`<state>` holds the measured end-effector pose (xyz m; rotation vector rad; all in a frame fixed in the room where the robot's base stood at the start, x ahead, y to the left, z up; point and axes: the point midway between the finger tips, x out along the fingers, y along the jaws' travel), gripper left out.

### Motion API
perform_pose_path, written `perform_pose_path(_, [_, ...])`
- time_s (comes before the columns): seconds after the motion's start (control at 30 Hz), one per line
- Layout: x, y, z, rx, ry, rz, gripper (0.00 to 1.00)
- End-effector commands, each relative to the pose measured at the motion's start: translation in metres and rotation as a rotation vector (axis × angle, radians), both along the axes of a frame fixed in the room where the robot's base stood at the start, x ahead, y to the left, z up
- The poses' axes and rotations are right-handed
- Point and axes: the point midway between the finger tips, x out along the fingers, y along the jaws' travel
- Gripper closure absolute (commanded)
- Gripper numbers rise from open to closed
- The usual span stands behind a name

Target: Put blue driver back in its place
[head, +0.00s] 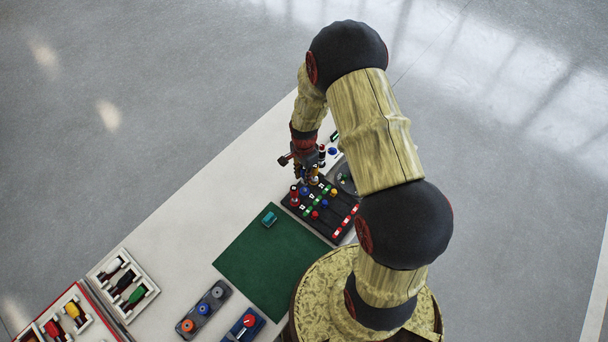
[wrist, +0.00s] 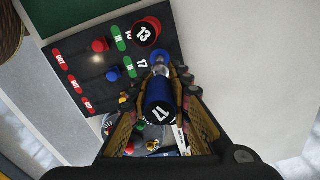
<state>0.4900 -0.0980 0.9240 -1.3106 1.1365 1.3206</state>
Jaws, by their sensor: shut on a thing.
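The blue driver (wrist: 158,100), with a white 17 on its dark end cap, is between the fingers of my gripper (wrist: 162,92), which is shut on it. Its metal shaft points toward a blue ring (wrist: 161,57) on the black board (wrist: 85,55), beside the printed 17. I cannot tell whether the tip is in the ring or just above it. In the head view my gripper (head: 309,172) is over the far left end of the board (head: 340,222); the driver is mostly hidden there. A red driver (wrist: 146,32) marked 13 stands in the neighbouring row.
The board has red, blue and yellow pegs with green IN and red OUT tags. A green mat (head: 262,262) with a teal block (head: 269,219) lies nearby. Knob blocks (head: 204,309) and trays of coloured handles (head: 124,284) are at lower left. The white table is clear left of the mat.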

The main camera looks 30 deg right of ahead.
Motion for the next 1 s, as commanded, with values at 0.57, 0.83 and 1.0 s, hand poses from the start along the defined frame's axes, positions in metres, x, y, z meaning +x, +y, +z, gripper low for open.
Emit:
perform_pose_path(0.57, [0.0,0.0,-0.04,0.0,0.001,0.003,1.0])
perform_pose_path(0.83, [0.0,0.0,-0.041,0.0,0.0,0.003,1.0])
perform_pose_path(1.0, [0.0,0.0,-0.041,0.0,0.0,0.003,1.0])
